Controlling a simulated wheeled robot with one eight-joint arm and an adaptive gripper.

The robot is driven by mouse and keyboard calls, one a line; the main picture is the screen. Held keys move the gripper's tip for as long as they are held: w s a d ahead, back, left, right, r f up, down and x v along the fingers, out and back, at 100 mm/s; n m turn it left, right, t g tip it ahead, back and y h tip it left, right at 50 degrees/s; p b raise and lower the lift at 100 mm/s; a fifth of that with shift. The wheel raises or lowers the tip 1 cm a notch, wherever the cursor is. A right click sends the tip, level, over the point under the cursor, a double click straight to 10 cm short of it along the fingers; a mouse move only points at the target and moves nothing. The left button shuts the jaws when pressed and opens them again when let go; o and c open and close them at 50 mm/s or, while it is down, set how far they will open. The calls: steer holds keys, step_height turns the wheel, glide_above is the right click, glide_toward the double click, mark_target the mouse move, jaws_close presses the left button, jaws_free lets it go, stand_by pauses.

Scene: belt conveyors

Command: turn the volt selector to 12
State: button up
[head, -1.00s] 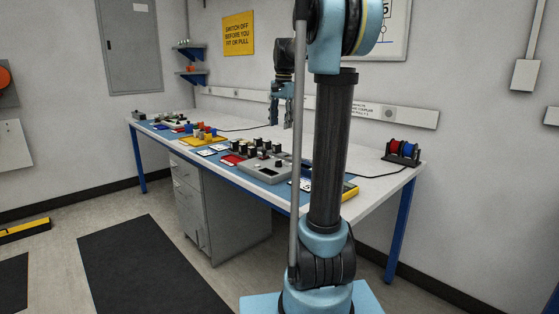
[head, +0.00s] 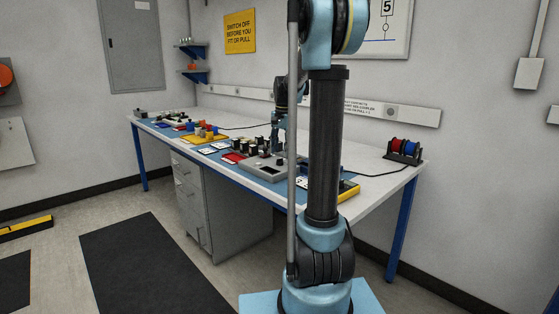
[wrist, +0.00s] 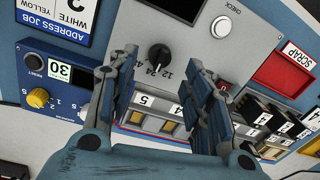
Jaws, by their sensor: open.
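The volt selector is a black knob (wrist: 159,54) on a grey panel (wrist: 185,35) in the wrist view. Small figures, among them 12 and 24, are printed beside it, tilted; I cannot tell surely which one its pale mark faces. My gripper (wrist: 163,66) is open, its two blue-grey fingers on either side of the knob in the picture. Nothing is held, and I cannot tell how far the tips are above the knob. In the head view my gripper (head: 277,140) is low over the grey unit (head: 262,170) on the bench, partly behind my arm.
A white CHECK button (wrist: 221,25), a small red switch (wrist: 224,86) and a red SCRAP tray (wrist: 285,72) lie to the right. A blue-framed box with a yellow knob (wrist: 38,97) is at left. Numbered modules (wrist: 265,115) stand close to the right finger.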

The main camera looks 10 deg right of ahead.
mark_target(280, 162)
steer(key=shift+w+a+f, duration=0.1)
steer(key=shift+f, duration=2.1)
steer(key=shift+c, duration=0.6)
steer(key=c, duration=1)
